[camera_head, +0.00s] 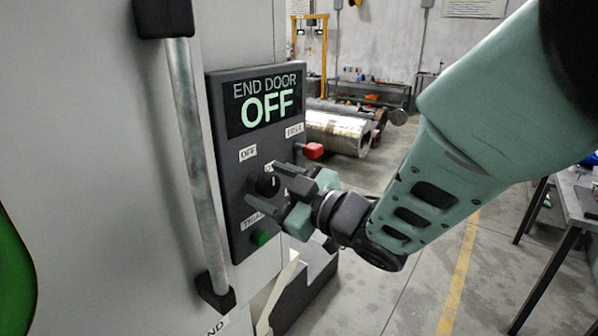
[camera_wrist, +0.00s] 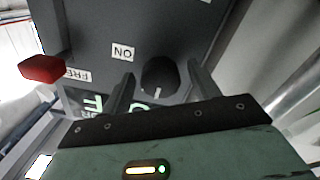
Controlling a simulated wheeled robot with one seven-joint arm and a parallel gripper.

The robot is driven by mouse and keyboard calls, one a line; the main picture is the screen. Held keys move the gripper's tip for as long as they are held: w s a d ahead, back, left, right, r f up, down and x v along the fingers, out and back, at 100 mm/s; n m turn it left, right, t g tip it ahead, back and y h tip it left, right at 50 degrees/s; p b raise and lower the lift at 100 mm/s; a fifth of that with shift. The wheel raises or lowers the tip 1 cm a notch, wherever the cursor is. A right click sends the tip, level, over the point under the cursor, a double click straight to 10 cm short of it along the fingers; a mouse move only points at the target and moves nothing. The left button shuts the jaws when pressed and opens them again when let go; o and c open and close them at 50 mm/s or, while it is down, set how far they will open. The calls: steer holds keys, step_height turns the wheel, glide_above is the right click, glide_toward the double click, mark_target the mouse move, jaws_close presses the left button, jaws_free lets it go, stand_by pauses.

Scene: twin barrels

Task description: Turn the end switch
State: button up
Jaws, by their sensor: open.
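The end switch is a round black knob (camera_head: 265,185) on the dark control panel (camera_head: 225,165). The panel's screen (camera_head: 264,104) reads "END DOOR OFF". My gripper (camera_head: 260,186) is open in front of the panel, with a finger on either side of the knob. In the wrist view the knob (camera_wrist: 160,76) sits between the two dark fingers, with a white mark on its face. I see a gap to each finger there; whether either finger touches it is unclear. An "OFF" label is above left of the knob in the head view, and an "ON" label shows in the wrist view.
A red button (camera_head: 313,150) sticks out at the panel's right, and a green button (camera_head: 260,238) is low on it. A vertical metal handle (camera_head: 197,160) stands left of the panel. A workbench (camera_head: 580,205) is at the right; the floor between is mostly open.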

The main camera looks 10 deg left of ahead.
steer(key=shift+w+a, duration=0.15)
steer(key=shift+a, duration=0.25)
steer(key=shift+c, duration=0.3)
steer(key=c, duration=0.9)
